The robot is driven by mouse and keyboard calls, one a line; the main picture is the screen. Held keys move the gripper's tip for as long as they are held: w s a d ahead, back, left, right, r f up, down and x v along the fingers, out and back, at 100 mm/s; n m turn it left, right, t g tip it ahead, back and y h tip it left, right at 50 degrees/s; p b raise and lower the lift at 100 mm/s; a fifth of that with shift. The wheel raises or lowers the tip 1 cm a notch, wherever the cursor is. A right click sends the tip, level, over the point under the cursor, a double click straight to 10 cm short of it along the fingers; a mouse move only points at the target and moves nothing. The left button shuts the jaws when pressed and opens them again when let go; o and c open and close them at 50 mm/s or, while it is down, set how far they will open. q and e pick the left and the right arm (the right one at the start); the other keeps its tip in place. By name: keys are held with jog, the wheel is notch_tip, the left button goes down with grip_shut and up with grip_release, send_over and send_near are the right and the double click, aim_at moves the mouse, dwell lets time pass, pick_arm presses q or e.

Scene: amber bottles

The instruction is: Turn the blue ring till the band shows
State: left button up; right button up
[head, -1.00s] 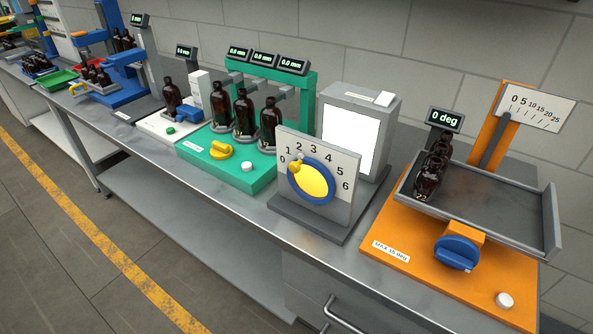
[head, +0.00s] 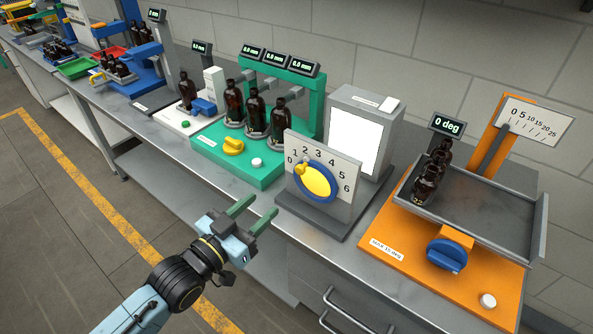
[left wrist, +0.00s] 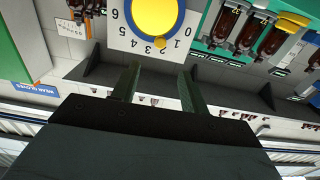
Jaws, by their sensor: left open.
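The blue ring (head: 334,192) surrounds a yellow disc (head: 315,181) on a white dial plate (head: 345,173) marked 0 to 6. My left gripper (head: 256,211) is open and empty, in front of the bench edge, left of and below the dial. In the left wrist view the dial plate (left wrist: 119,36) appears upside down beyond my open fingers (left wrist: 158,82), with the blue ring (left wrist: 123,20) partly cut off at the top. My right gripper is not in view.
A lit white panel box (head: 354,142) stands behind the dial. A green fixture (head: 265,179) with amber bottles and a yellow knob is to the left. An orange tilt stand (head: 405,234) reading 0 deg is to the right. The floor before the bench is clear.

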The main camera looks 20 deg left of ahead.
aim_at(298, 171)
pick_arm(q)
jog(key=x, duration=1.3)
jog(key=shift+f+p, duration=0.1)
jog(key=shift+p, duration=0.3)
